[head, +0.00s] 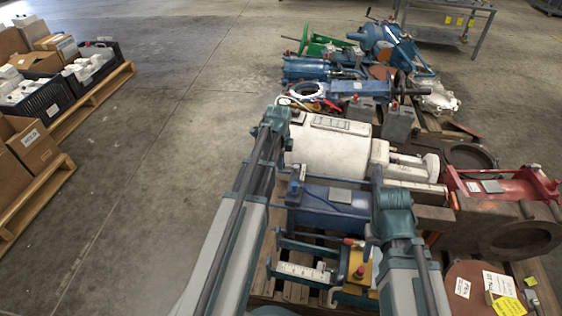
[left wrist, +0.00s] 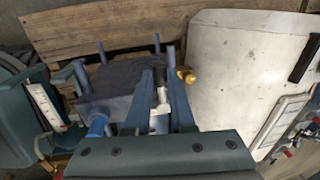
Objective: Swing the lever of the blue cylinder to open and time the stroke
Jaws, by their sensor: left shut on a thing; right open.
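The blue cylinder (head: 340,207) lies on the pallet between a white-bodied unit and a teal-framed unit. In the left wrist view its blue body (left wrist: 112,82) has rods standing at its corners. My left gripper (head: 297,179) is at its left end. In the left wrist view the fingers (left wrist: 161,100) are shut on a pale lever (left wrist: 160,118), mostly hidden between them. A brass-coloured knob (left wrist: 186,75) sits beside the right finger. My right gripper (head: 377,178) is open near the cylinder's right end; its fingertips are hard to make out.
The white unit (head: 330,148) stands close behind the cylinder. A teal-framed unit with a scale (head: 302,272) and a red knob (head: 359,271) is in front. Open floor (head: 150,150) lies left.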

